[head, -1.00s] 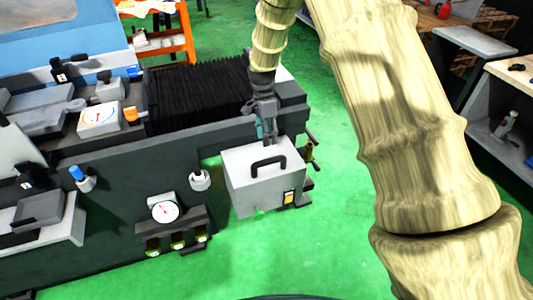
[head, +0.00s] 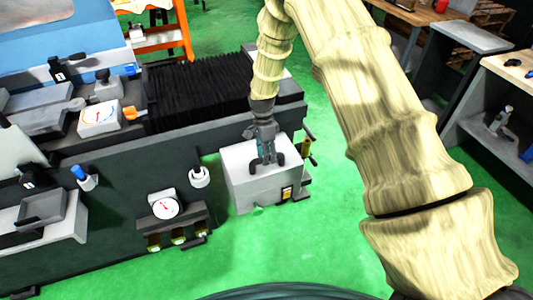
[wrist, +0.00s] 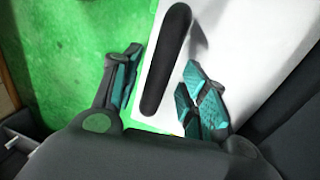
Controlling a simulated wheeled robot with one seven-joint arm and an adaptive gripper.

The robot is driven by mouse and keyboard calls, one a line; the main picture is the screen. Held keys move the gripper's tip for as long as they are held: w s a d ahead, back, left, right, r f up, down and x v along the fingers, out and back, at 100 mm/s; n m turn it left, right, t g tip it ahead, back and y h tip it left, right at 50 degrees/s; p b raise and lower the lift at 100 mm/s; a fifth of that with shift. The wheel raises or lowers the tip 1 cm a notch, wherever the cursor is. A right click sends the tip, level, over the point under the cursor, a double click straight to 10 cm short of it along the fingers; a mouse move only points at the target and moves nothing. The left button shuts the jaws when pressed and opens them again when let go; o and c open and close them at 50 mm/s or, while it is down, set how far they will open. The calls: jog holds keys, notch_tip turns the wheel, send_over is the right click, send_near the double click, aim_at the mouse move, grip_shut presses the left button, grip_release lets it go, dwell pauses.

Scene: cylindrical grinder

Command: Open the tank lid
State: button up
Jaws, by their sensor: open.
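The tank is a light grey box (head: 252,194) beside the dark machine bed in the head view. Its pale lid (head: 236,160) lies flat and closed on top. A black bar handle (wrist: 167,60) on the lid shows in the wrist view; in the head view my gripper mostly hides it. My gripper (head: 266,161) points down over the middle of the lid at the handle. In the wrist view its teal-padded fingers (wrist: 160,75) are spread apart, one on each side of the handle, with gaps between. Whether the fingertips touch the lid cannot be told.
The grinder (head: 115,205) stands left of and behind the tank, with a dial gauge (head: 164,207) and knobs on its front. Green floor (head: 310,235) is clear in front and right.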

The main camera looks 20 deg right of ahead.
jog(key=shift+f, duration=0.15)
grip_shut()
dwell(0.4)
